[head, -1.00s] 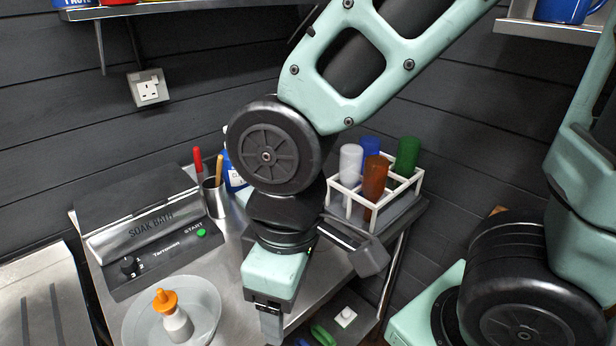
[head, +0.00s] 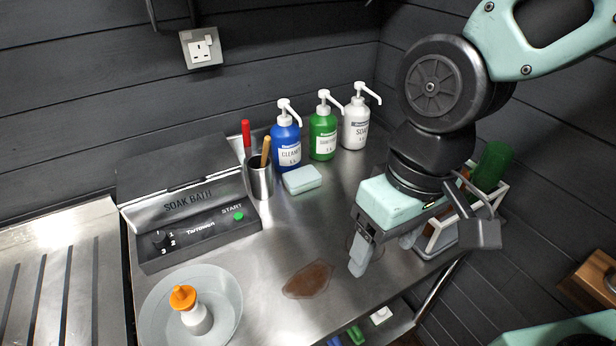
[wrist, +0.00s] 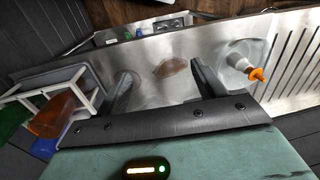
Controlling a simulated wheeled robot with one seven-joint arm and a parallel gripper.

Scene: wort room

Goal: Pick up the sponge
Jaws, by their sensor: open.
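The sponge (head: 302,179), a pale blue-green block, lies flat on the steel counter (head: 262,262) in front of the blue bottle in the head view. My gripper (head: 386,254) is open and empty above the counter's right part, to the right of the sponge and nearer the front edge, apart from it. In the wrist view the two fingers of my gripper (wrist: 163,82) stand wide apart with bare steel and a brown stain between them. I cannot make out the sponge in the wrist view.
Blue (head: 286,145), green (head: 323,132) and white (head: 355,124) pump bottles stand behind the sponge. A utensil cup (head: 261,183) and soak bath (head: 190,215) are left. A brown stain (head: 308,281) marks the counter. A white rack (head: 440,236) stands right, partly behind my arm.

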